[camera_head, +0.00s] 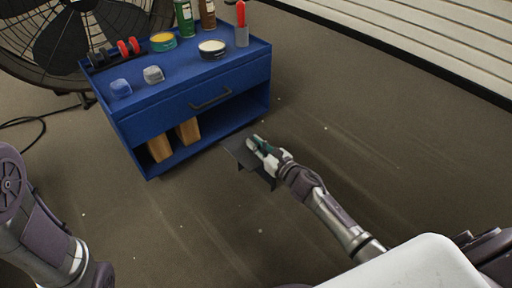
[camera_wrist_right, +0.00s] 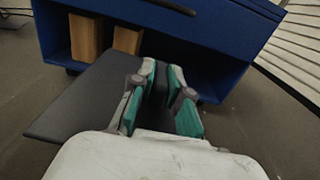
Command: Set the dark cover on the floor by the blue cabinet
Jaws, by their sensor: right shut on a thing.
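The dark cover (camera_head: 237,151) is a flat dark panel with bent edges, low in front of the blue cabinet (camera_head: 205,97). My right gripper (camera_head: 254,142) is shut on the cover. In the right wrist view, the gripper (camera_wrist_right: 160,85) pinches a dark raised part, with the cover's flat panel (camera_wrist_right: 85,103) spreading to the left. The cover's far side is close to the cabinet's open lower shelf. I cannot tell whether the cover touches the floor (camera_head: 340,150). My left arm shows at the lower left, but its gripper is outside the view.
On the cabinet top stand cans, bottles (camera_head: 184,17), a red-tipped tool (camera_head: 241,22) and red-and-black headphones (camera_head: 128,47). Wooden blocks (camera_head: 160,147) sit on the lower shelf. A large black fan (camera_head: 45,40) stands at the left. The floor to the right is clear.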

